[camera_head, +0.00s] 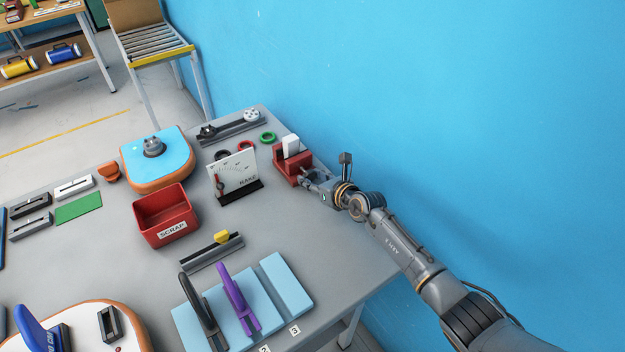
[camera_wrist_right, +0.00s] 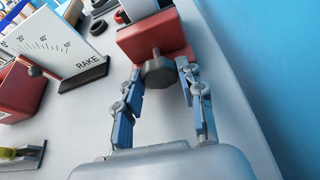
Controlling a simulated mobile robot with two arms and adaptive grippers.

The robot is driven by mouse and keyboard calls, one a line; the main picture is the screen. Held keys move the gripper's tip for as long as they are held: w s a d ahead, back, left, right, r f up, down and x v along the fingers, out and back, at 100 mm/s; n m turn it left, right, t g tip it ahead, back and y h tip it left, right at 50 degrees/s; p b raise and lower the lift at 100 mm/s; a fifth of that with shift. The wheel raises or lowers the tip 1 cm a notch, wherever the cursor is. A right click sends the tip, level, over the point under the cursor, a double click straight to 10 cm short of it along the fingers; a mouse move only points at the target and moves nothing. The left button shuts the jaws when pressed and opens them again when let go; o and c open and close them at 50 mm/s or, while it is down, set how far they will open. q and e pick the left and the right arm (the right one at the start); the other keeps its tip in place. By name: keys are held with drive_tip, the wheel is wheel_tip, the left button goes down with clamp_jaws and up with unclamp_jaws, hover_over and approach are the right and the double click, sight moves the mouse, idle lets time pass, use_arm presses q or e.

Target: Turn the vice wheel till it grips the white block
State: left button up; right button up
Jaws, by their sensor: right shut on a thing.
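The red vice (camera_head: 290,166) stands at the table's right edge by the blue wall, and its red body also shows in the right wrist view (camera_wrist_right: 150,36). The white block (camera_head: 291,146) stands upright in the top of the vice; I cannot tell whether the jaws touch it. The dark round vice wheel (camera_wrist_right: 158,73) sits on a short shaft facing my gripper. My right gripper (camera_wrist_right: 160,78) is shut on the wheel, with one finger on each side. It also shows at the vice in the head view (camera_head: 312,178). My left gripper is not in view.
A white RAKE gauge board (camera_head: 235,173) stands left of the vice. A red SCRAP bin (camera_head: 166,216) lies further left.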

drive_tip(key=shift+d+f+m+g+y+b, duration=0.1)
drive_tip(key=shift+m+g+y+b, duration=0.1)
drive_tip(key=shift+m+y+b, duration=0.3)
drive_tip(key=shift+d+f+m+g+y+b, duration=0.1)
drive_tip(key=shift+m+g+y+b, duration=0.1)
drive_tip(key=shift+m+b, duration=0.5)
drive_tip(key=shift+m+y+b, duration=0.5)
drive_tip(key=shift+m+b, duration=0.2)
drive_tip(key=shift+b, duration=0.1)
drive_tip(key=o, duration=1.2)
drive_tip(key=shift+r, duration=0.1)
drive_tip(key=shift+c, duration=0.2)
